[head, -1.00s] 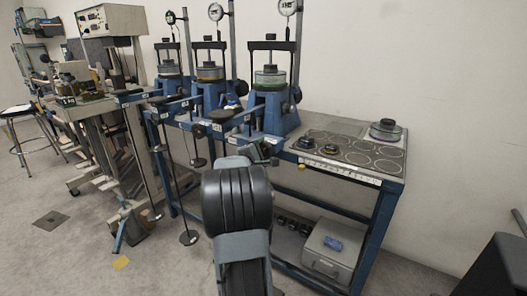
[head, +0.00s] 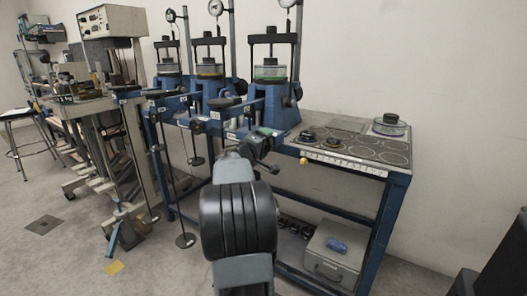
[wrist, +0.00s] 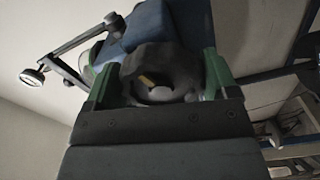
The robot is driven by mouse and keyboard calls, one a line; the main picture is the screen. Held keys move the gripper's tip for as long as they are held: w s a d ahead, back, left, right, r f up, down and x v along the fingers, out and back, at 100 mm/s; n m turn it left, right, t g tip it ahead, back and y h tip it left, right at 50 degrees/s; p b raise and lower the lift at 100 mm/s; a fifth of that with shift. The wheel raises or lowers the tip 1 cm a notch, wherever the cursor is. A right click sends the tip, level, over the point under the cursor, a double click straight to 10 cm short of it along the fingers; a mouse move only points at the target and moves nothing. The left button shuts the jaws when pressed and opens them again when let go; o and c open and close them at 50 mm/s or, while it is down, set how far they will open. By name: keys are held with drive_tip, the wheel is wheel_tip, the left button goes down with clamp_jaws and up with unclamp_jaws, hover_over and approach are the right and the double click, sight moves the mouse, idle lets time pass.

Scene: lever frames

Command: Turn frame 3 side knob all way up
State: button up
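In the wrist view, a dark scalloped round knob (wrist: 134,68) sits in front of a blue body (wrist: 185,25). My gripper (head: 266,134) is at the lower front of frame 3 in the head view. In the wrist view its green-edged fingers (wrist: 158,68) stand apart, one on each side of the knob. I cannot tell whether they touch it. In the head view the gripped area is small and partly hidden by my arm.
Two more blue frames (head: 211,88) stand to the left, with hanging rods and weights. The table top (head: 362,150) on the right holds a round cell (head: 389,124) and small dark pieces. A grey case (head: 334,262) sits on the lower shelf.

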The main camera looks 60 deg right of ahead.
drive_tip(key=shift+o, duration=1.3)
drive_tip(key=shift+w+a, duration=0.1)
drive_tip(key=shift+a, duration=0.1)
drive_tip(key=a+b, duration=0.3)
drive_tip(key=a, duration=0.2)
drive_tip(key=shift+a+b, duration=0.4)
drive_tip(key=shift+w, duration=0.1)
